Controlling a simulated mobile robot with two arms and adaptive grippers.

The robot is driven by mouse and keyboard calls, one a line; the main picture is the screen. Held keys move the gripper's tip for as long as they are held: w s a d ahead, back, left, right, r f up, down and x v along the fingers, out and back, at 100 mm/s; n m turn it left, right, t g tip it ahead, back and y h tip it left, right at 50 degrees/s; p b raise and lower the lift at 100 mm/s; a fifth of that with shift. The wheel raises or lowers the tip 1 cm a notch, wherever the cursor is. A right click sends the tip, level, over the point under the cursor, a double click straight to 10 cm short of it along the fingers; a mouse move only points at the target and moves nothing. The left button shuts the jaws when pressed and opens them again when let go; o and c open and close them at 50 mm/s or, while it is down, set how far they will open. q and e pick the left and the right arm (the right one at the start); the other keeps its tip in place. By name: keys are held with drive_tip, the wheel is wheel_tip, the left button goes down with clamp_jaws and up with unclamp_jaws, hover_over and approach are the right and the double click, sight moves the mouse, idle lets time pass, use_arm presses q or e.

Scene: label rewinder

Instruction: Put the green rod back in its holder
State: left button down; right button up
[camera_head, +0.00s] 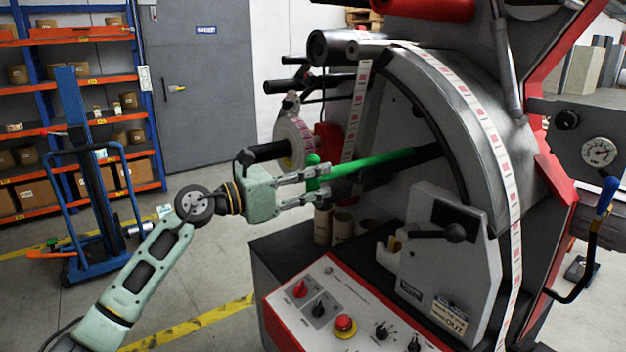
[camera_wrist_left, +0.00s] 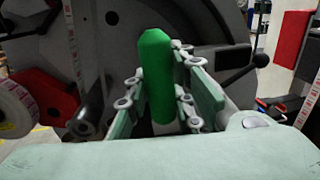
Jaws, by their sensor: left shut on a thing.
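My left gripper (camera_head: 318,186) reaches in from the left at the front of the machine and is shut on a green rod. The green rod (camera_wrist_left: 155,75) stands roughly upright between the fingers in the left wrist view, its rounded end above them. In the head view its upper part (camera_head: 313,161) shows just above the fingers. A longer green bar (camera_head: 380,162) runs right from there toward the machine's dark face; I cannot tell whether it joins the held piece. I cannot make out the holder. My right gripper is out of view.
A label roll (camera_head: 294,143) on a black spindle is close behind my left gripper. A control panel (camera_head: 345,310) with knobs lies below. A grey box with a black lever (camera_head: 455,233) stands to the right. Open floor (camera_head: 215,275) lies to the left.

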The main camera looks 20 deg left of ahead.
use_arm(q)
drive_tip(key=shift+f, duration=0.25)
drive_tip(key=c, duration=1.4)
unclamp_jaws()
drive_tip(key=shift+c, duration=0.2)
